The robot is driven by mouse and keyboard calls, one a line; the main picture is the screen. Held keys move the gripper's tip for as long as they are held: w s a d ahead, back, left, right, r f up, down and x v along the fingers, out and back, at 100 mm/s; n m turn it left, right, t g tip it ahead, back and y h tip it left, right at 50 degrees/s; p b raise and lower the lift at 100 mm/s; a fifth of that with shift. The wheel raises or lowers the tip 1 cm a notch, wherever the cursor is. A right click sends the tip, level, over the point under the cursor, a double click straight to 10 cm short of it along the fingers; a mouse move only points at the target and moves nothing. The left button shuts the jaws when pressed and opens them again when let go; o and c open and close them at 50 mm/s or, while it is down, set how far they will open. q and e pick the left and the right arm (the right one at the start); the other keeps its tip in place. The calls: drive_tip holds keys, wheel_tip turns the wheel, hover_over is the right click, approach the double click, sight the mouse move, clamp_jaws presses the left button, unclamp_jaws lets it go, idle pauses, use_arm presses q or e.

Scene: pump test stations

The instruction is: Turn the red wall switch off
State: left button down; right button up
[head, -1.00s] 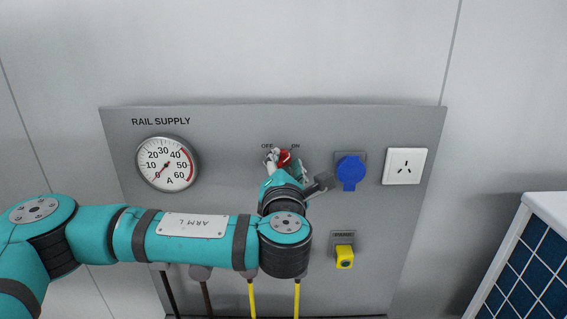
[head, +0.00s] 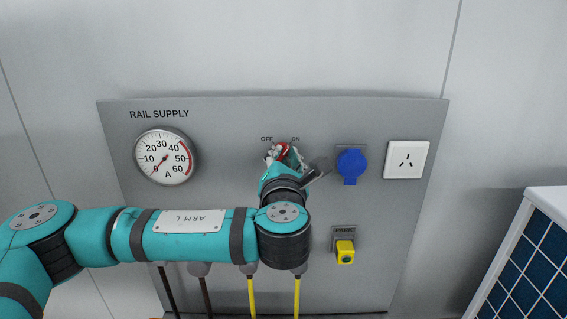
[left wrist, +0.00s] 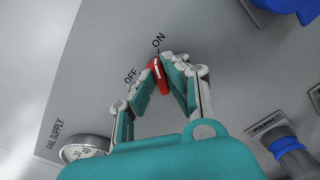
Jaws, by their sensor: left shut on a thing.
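The red wall switch (head: 282,151) is on the grey panel between the printed words OFF and ON. In the left wrist view the red switch (left wrist: 158,78) has a white line at its upper end, which points towards the ON label. My left gripper (head: 283,157) is in front of the switch with a finger on each side. In the left wrist view my left gripper (left wrist: 161,71) is shut on the switch. The fingers hide part of the switch in the head view. My right gripper is not in view.
The RAIL SUPPLY panel (head: 230,119) carries a round gauge (head: 164,157) at left. Right of the switch are a grey plug (head: 317,170), a blue socket cover (head: 351,163), a white socket (head: 406,160) and a yellow connector (head: 345,251). Cables hang below my arm.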

use_arm(q)
drive_tip(key=n+b, duration=0.1)
drive_tip(key=n, duration=0.1)
drive_tip(key=n+b, duration=0.1)
drive_tip(key=shift+f+n, duration=0.2)
drive_tip(key=shift+n, duration=0.2)
drive_tip(key=n+b, duration=0.3)
drive_tip(key=n, duration=0.1)
drive_tip(key=shift+a+n, duration=0.1)
drive_tip(key=shift+n, duration=0.2)
drive_tip(key=n+b, duration=0.2)
drive_tip(key=n, duration=0.2)
drive_tip(key=shift+a+r, duration=0.1)
drive_tip(key=shift+n+b, duration=0.7)
drive_tip(key=shift+n, duration=1)
drive_tip(key=shift+r, duration=0.1)
drive_tip(key=c, duration=1.4)
unclamp_jaws()
